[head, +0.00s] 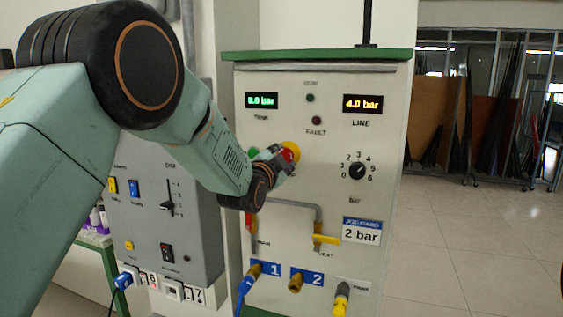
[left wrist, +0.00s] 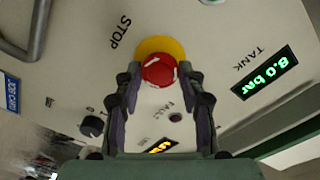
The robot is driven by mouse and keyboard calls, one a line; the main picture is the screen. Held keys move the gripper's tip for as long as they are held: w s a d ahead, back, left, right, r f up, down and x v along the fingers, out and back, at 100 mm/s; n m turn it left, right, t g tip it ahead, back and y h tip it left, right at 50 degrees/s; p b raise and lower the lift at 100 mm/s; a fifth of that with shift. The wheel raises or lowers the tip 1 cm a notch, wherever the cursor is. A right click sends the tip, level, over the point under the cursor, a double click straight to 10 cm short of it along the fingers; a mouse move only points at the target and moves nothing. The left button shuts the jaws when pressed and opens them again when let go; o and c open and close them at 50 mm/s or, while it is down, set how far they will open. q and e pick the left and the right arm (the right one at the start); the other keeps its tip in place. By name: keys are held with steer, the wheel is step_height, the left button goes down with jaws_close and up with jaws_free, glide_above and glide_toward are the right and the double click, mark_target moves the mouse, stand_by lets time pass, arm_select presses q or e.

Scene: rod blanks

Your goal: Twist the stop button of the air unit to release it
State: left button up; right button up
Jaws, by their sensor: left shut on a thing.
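The air unit (head: 385,140) is a pale panel cabinet with a green top edge. Its red stop button (left wrist: 158,70) sits on a round yellow backing (left wrist: 160,46), with the word STOP beside it in the left wrist view. In the head view the button (head: 291,151) is partly hidden by my gripper. My left gripper (left wrist: 160,73) is shut on the red button, one finger on each side, and it also shows in the head view (head: 278,160). My right gripper is in neither view.
The displays read 8.0 bar for TANK (head: 261,101) and 4.0 bar for LINE (head: 362,103). A black dial (head: 357,171), a grey pipe with a yellow lever (head: 326,239) and hose ports are close by. A grey switch box (head: 160,240) stands left. Floor at right is clear.

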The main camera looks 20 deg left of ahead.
arm_select(q)
steer(key=shift+w+r, duration=0.1)
steer(key=shift+r, duration=0.35)
steer(key=o, duration=1.2)
steer(key=shift+w+f, duration=0.35)
steer(key=s, duration=1.2)
steer(key=shift+s+a, duration=0.2)
steer(key=shift+s, duration=0.1)
